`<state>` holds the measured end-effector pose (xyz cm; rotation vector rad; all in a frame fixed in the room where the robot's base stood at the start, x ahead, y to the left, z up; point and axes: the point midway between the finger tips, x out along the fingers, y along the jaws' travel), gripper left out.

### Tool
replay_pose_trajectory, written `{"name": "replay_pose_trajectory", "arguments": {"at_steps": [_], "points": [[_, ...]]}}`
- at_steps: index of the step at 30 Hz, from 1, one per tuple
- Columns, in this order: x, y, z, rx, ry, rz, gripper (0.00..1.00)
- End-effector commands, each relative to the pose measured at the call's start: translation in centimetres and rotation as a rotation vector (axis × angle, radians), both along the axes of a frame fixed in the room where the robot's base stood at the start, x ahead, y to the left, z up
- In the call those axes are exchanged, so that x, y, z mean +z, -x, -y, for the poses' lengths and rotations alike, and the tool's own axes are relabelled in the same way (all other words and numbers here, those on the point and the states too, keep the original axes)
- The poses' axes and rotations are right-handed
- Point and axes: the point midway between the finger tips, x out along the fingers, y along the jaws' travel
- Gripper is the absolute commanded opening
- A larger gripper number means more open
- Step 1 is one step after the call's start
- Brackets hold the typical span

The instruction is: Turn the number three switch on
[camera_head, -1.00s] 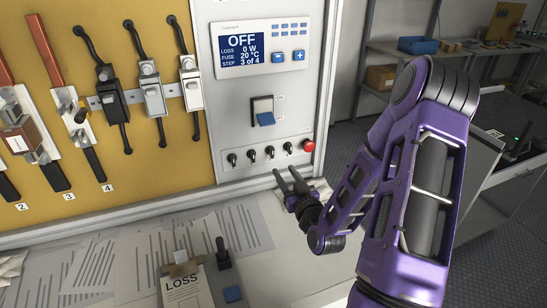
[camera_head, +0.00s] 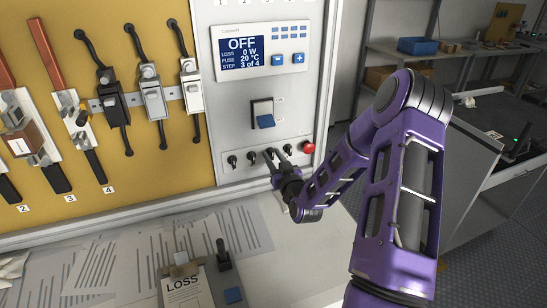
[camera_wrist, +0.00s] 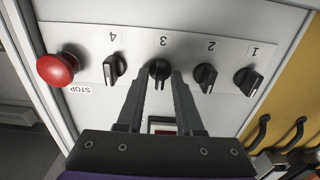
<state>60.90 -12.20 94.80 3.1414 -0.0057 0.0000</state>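The number three switch (camera_wrist: 160,70) is a black rotary knob on the light grey panel, in the row of numbered knobs. The wrist view shows the labels upside down. My gripper (camera_wrist: 158,76) is open, with one finger to each side of this knob at its tips. Whether the fingers touch it cannot be told. The knob's grip looks roughly upright in the wrist view. In the head view my gripper (camera_head: 277,155) reaches the row from below and mostly hides the knob.
Knob four (camera_wrist: 114,68), knob two (camera_wrist: 205,77) and knob one (camera_wrist: 248,81) flank it. The red stop button (camera_wrist: 58,69) is beyond knob four. A display (camera_head: 260,50) reads OFF. A large blue-handled switch (camera_head: 264,115) is above the row. A clipboard (camera_head: 188,290) lies on the bench.

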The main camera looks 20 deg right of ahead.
Motion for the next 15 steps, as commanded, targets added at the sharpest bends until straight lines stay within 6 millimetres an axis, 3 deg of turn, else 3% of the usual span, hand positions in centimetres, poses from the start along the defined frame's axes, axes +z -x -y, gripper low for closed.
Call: {"name": "replay_pose_trajectory", "arguments": {"at_steps": [1, 4, 15], "points": [[0.0, 0.02, -0.01, 0.0, 0.0, 0.0, 0.19], [0.0, 0.02, -0.02, 0.0, 0.0, 0.0, 0.01], [-0.07, 0.04, 0.01, 0.0, -0.023, 0.0, 0.0]]}}
